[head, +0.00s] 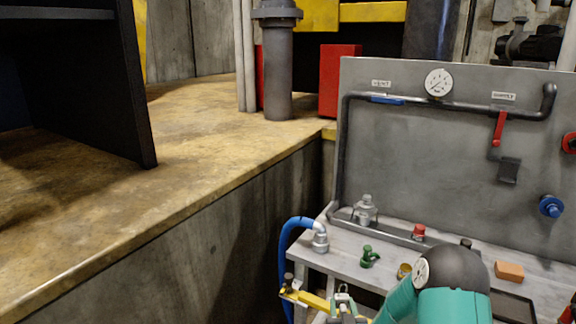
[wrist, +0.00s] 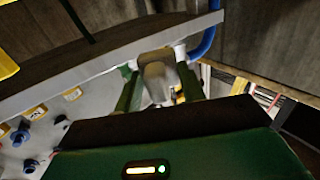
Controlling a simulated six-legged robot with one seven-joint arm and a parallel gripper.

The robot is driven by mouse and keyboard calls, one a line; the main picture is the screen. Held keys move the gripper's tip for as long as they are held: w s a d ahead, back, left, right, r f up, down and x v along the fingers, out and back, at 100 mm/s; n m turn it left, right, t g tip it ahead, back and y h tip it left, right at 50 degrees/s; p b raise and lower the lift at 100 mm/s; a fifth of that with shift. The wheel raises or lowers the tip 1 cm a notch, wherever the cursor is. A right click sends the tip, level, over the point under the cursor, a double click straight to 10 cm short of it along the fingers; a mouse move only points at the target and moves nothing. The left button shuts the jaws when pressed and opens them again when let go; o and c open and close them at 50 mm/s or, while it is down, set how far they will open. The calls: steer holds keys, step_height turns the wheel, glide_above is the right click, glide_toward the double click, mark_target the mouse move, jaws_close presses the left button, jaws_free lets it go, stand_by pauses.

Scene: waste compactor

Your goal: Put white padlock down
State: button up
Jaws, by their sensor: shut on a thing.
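The white padlock (wrist: 156,74) shows as a pale, worn block between the two green fingers of my gripper (wrist: 158,88) in the wrist view. The fingers are shut on it. In the head view my gripper (head: 346,316) is at the bottom edge, partly cut off, in front of the grey workbench (head: 330,262). A small pale piece with a loop, seemingly the padlock (head: 342,297), shows at its tip. I cannot tell whether the padlock touches anything below it.
On the bench stand a silver fitting (head: 365,211), a green valve (head: 369,257), a red-capped part (head: 418,232) and an orange block (head: 509,271). A blue hose (head: 285,262) bends down at the bench's left end. A yellow bar (head: 307,298) lies beside my gripper. A concrete ledge (head: 200,170) rises left.

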steer(key=shift+a+f, duration=0.1)
steer(key=shift+a, duration=0.1)
steer(key=s+f, duration=0.4)
steer(key=f, duration=0.2)
steer(key=shift+s, duration=0.4)
steer(key=shift+d, duration=0.15)
